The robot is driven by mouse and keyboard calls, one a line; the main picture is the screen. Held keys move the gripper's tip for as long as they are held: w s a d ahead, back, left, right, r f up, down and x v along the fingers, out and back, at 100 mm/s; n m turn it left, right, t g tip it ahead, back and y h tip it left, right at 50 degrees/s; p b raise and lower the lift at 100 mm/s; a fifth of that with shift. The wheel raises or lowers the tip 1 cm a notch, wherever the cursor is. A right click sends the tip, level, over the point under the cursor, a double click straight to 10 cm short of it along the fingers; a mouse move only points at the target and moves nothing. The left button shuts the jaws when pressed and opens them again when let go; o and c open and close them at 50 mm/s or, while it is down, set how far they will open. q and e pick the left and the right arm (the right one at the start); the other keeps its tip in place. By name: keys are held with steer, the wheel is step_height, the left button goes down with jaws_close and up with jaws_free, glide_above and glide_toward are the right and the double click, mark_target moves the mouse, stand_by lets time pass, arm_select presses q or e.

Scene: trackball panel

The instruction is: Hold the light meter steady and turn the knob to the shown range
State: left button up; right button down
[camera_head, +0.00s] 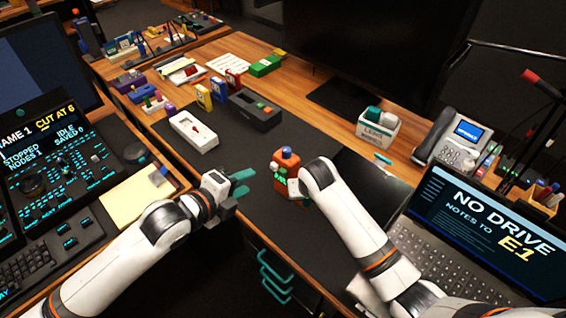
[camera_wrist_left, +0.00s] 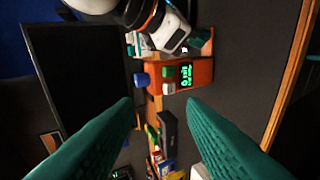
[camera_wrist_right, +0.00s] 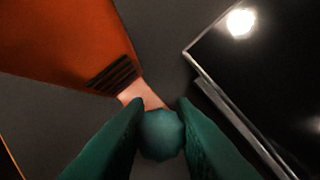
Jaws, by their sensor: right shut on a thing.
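The light meter is an orange block (camera_head: 281,163) with a blue knob (camera_head: 287,153) on top, above the dark mat. In the left wrist view the orange body (camera_wrist_left: 200,72) shows a lit green screen (camera_wrist_left: 186,76), a pale button and the blue knob (camera_wrist_left: 141,79) at one side. My right gripper (camera_wrist_right: 160,112) is shut on a rounded teal-grey part (camera_wrist_right: 162,136) joined by a pale stem to the orange body (camera_wrist_right: 60,40). My left gripper (camera_head: 250,182) is open and empty, left of the meter, its fingers pointing toward it. The screen's text is too small to read.
A white box-shaped device (camera_head: 194,131) and a dark case (camera_head: 243,110) lie behind on the mat. A laptop (camera_head: 480,225) stands at right, a phone (camera_head: 455,140) behind it. A console (camera_head: 60,165) stands at left. The mat between the grippers is clear.

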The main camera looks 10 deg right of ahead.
arm_select(q)
steer(key=shift+o, duration=0.3)
steer(key=w+d+r+m+t+h, duration=0.2)
steer(key=w+d+r+m, duration=0.1)
steer(key=w+r, duration=0.2)
steer(key=shift+w+d+r+t, duration=0.3)
steer(key=shift+w+t, duration=0.1)
steer(key=shift+w, duration=0.1)
steer(key=d+r+m+g+h, duration=0.4)
steer(key=d+r+m+g, duration=0.15)
steer(key=d+m, duration=0.5)
steer(key=d+r+m+g+h, duration=0.45)
steer(key=d+m+g, duration=0.2)
steer(key=m, duration=0.75)
steer(key=m+y, duration=1.2)
steer(key=y, duration=0.8)
glide_above(287, 149)
step_height(287, 149, down, 6)
steer(key=shift+n, duration=0.25)
step_height(287, 149, down, 11)
